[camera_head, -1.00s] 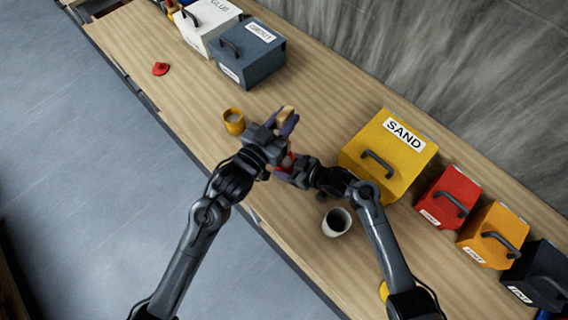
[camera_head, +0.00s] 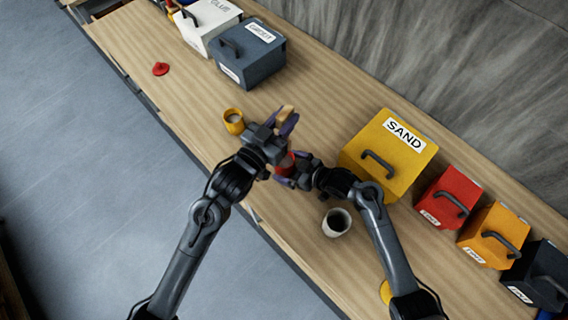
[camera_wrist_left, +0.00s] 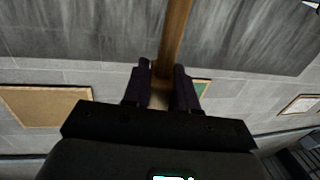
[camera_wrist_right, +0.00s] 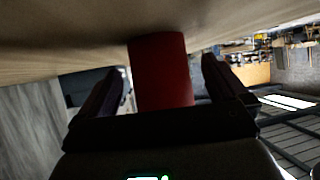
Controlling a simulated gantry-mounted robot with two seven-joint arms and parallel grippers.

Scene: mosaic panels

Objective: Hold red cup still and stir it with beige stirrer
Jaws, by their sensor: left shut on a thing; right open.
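The red cup (camera_head: 285,165) stands on the bench below my left gripper, partly hidden by both grippers. It also shows in the right wrist view (camera_wrist_right: 162,72), between the two fingers of my right gripper (camera_wrist_right: 165,85). My right gripper (camera_head: 290,174) is open, with a finger on each side of the cup and visible gaps beside it. My left gripper (camera_head: 283,122) is shut on the beige stirrer (camera_head: 287,112), above and beside the cup. The stirrer (camera_wrist_left: 175,45) shows as a wooden shaft between the fingers in the left wrist view. Its lower end is hidden in the head view.
A yellow cup (camera_head: 234,121) stands just left of my left gripper. A grey-white cup (camera_head: 337,222) stands below my right arm. The yellow SAND box (camera_head: 390,155) is close to the right. A red lid-like piece (camera_head: 160,69) lies on the clear left bench.

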